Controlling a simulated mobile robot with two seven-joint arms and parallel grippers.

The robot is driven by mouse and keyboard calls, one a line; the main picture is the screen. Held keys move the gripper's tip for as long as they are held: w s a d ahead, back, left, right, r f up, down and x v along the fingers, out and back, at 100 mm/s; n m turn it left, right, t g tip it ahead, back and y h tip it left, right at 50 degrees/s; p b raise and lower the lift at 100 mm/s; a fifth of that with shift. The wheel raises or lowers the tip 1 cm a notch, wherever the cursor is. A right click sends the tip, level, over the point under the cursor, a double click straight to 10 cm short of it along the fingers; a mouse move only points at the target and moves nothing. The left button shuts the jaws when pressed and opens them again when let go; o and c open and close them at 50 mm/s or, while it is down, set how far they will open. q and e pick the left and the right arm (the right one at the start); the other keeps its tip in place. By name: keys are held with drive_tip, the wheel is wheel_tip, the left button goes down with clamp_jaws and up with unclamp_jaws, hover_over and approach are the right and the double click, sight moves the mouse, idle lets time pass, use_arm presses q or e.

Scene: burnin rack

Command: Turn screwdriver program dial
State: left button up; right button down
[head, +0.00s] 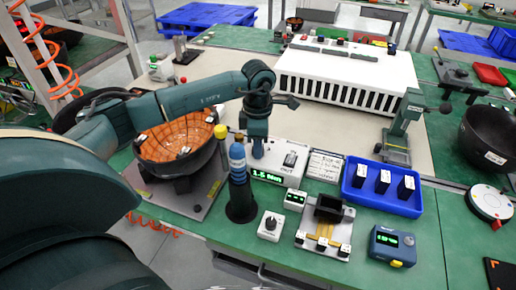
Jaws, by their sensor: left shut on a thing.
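My left gripper (257,149) reaches down from above onto the white controller box (290,177), at the left part of its top. It is shut on the dial there, which its fingers mostly hide. The box front has a lit green display (267,177) that seems to read about 1.5, and a small dark switch (290,159) on its top right. A blue screwdriver (238,165) stands upright in a dark cone-shaped holder (241,205), just left of and in front of the box. My right gripper is not in view.
A small white knob box (270,226), a small display box (295,199) and a fixture (325,225) stand in front. A blue tray (352,195) holds black blocks at right. A dark bowl with an orange inside (180,140) is at left. A white slotted rack (345,70) stands behind.

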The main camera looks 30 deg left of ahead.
use_arm(q)
drive_tip(key=shift+m+b, duration=0.4)
drive_tip(key=shift+m, duration=0.5)
drive_tip(key=o, duration=1)
drive_tip(key=shift+r, duration=0.1)
wheel_tip(320, 180, up, 13)
drive_tip(key=shift+r+b, duration=0.1)
drive_tip(key=shift+b, duration=0.4)
drive_tip(key=shift+s, duration=0.1)
